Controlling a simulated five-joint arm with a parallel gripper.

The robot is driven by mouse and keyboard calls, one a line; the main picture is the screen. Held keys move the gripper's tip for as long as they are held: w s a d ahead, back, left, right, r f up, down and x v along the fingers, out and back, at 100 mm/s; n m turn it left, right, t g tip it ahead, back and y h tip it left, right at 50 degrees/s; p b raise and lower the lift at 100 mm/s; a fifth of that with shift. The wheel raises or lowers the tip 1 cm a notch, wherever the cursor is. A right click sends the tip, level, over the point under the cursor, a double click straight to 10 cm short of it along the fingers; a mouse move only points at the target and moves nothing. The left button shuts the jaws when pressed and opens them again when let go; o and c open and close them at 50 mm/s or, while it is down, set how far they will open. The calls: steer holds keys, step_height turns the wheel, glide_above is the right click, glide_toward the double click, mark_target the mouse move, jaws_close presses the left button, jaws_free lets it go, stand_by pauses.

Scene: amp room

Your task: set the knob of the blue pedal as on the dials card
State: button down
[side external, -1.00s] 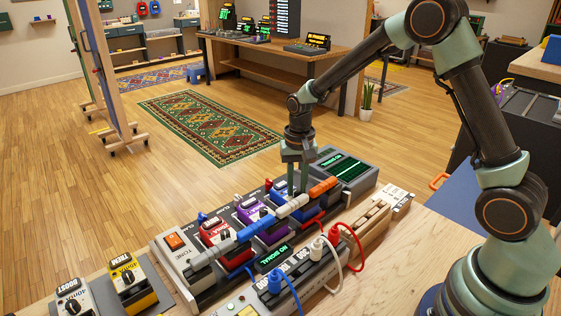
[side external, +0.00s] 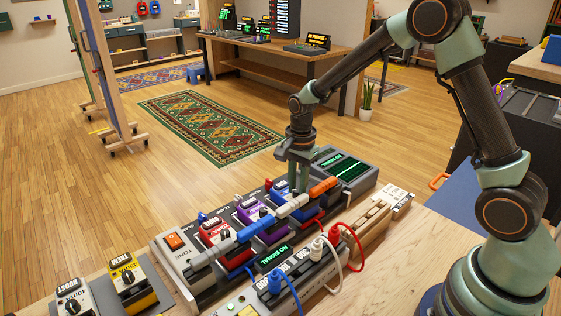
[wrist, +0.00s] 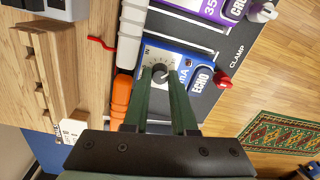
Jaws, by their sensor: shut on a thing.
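The blue pedal (wrist: 203,64), labelled ECHO, lies under my gripper in the wrist view. Its dark round knob (wrist: 160,70) sits on a pale dial plate with marks around it. My gripper (wrist: 160,77) points down with a finger on each side of the knob, shut on it. The knob's pointer is too small to read. In the side view my gripper (side external: 298,188) reaches down into the pedal row, and the arm and plugs hide most of the blue pedal. A pale card (side external: 397,196) stands at the right end of the wooden rack; its print is not readable and I cannot tell if it is the dials card.
A purple pedal (wrist: 212,8) and a red pedal (side external: 212,232) share the row. An orange plug (wrist: 121,98) and a white plug (wrist: 131,30) lie close beside the blue pedal. A red-tipped clamp (wrist: 223,82) is near it. Cables run in front of the row.

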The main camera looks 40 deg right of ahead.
steer(key=shift+m, duration=0.3)
steer(key=c, duration=0.7)
jaws_free()
steer(key=shift+s, duration=0.1)
